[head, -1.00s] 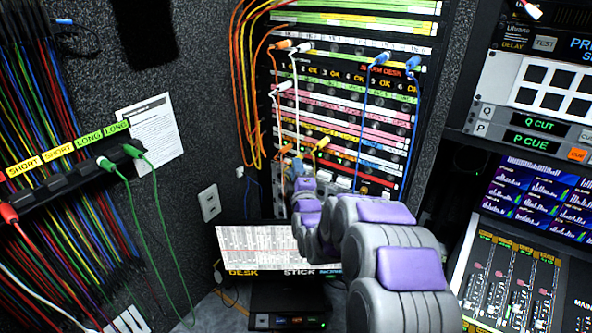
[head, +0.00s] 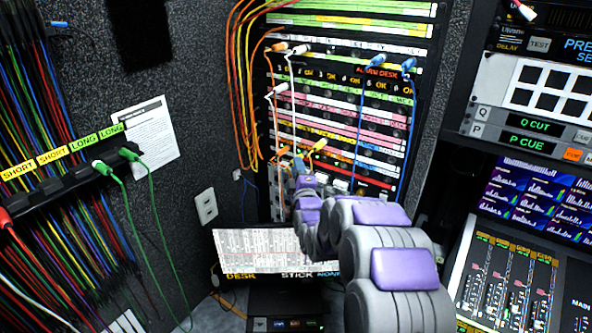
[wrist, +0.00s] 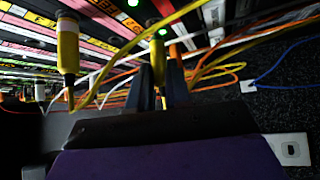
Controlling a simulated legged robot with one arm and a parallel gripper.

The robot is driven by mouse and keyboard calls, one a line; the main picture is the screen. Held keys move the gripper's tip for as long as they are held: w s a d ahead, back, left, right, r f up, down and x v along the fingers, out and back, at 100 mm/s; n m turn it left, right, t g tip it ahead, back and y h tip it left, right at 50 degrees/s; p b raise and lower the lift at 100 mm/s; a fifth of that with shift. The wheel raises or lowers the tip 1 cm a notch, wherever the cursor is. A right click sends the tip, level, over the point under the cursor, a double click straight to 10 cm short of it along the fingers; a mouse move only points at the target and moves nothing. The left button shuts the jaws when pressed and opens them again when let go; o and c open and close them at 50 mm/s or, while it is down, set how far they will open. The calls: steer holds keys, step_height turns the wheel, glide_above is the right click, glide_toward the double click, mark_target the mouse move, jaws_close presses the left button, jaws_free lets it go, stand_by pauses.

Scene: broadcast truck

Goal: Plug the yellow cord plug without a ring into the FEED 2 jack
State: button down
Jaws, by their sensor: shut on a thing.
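My gripper (wrist: 158,92) is in front of the jack panel, its two dark fingers shut on a yellow plug (wrist: 158,54). The plug points up toward the panel; I cannot tell whether its tip is in a jack. In the head view my gripper (head: 299,172) is at the lower left of the panel, and the held plug is hard to make out. Another yellow plug (wrist: 68,50), with a pale band near its top, sits left of my gripper in the wrist view; a yellow plug also shows in the head view (head: 320,145). The FEED 2 label is not readable.
An orange plug (wrist: 176,52) is close to the right of my fingers, and orange, white and yellow cords cross around them. White and blue plugs (head: 408,64) sit higher on the panel. A monitor (head: 262,246) stands below. A cord rack (head: 70,180) hangs at left.

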steer(key=shift+w+d, duration=0.55)
steer(key=shift+w, duration=0.25)
steer(key=c, duration=1)
jaws_free()
steer(key=shift+s+f, duration=0.1)
steer(key=b+v, duration=0.2)
steer(key=v, duration=0.3)
steer(key=b+v, duration=0.2)
steer(key=v, duration=0.2)
steer(key=b+v, duration=0.2)
steer(key=v, duration=0.3)
steer(key=shift+s+f, duration=0.2)
steer(key=shift+f, duration=0.1)
steer(key=shift+b, duration=0.55)
steer(key=b, duration=0.4)
steer(key=shift+s+f, duration=0.15)
steer(key=shift+s, duration=0.25)
steer(key=b+v, duration=0.1)
steer(key=b, duration=0.4)
steer(key=shift+s+d, duration=0.1)
steer(key=shift+s, duration=0.25)
